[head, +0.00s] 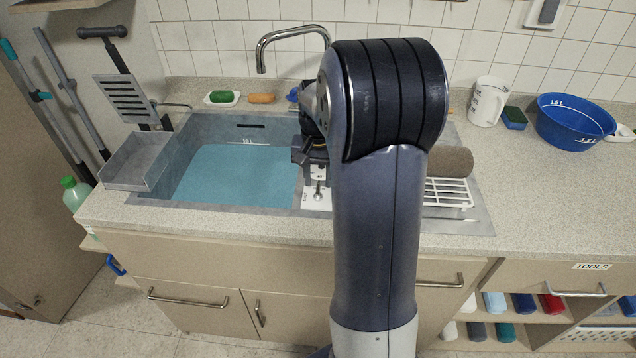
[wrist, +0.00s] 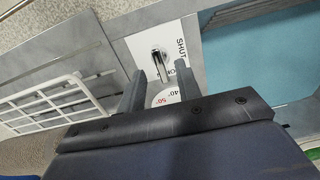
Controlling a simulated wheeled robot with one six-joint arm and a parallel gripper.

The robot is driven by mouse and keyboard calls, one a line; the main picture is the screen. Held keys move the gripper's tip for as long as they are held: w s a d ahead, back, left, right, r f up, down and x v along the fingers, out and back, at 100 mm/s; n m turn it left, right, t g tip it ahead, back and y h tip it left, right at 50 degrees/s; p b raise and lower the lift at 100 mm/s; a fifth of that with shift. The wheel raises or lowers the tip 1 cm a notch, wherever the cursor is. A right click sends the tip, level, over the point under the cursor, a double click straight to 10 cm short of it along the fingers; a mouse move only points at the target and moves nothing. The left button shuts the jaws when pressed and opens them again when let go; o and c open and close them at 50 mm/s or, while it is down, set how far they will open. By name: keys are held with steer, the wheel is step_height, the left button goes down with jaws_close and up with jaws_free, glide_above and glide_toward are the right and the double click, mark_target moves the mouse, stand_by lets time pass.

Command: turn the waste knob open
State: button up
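The waste knob (wrist: 158,62) is a small metal lever on a white plate marked SHUT (wrist: 178,36). A second word on the plate is partly covered by a finger. The knob also shows in the head view (head: 318,192), at the right edge of the basin. My gripper (wrist: 161,82) is open and empty, its two fingers apart, with the knob just beyond the gap between the tips. I cannot tell whether a finger touches it. In the head view my gripper (head: 309,152) is partly hidden by my arm. The sink (head: 173,140) holds blue water (head: 235,175).
A temperature dial (wrist: 167,97) with 40° and 50° marks is partly hidden behind my gripper. A white drying rack (head: 447,192) stands right of the plate. The tap (head: 290,35) arches behind the sink. A mug (head: 488,100) and blue bowl (head: 572,122) stand farther right.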

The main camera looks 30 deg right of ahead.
mark_target(318, 188)
step_height(318, 188, up, 8)
stand_by(0.5)
step_height(318, 188, down, 11)
steer(key=shift+r, duration=0.15)
stand_by(0.3)
steer(key=shift+r, duration=0.1)
steer(key=n, duration=0.5)
steer(key=shift+b, duration=0.4)
steer(key=shift+n+b, duration=0.45)
steer(key=shift+n, duration=2.35)
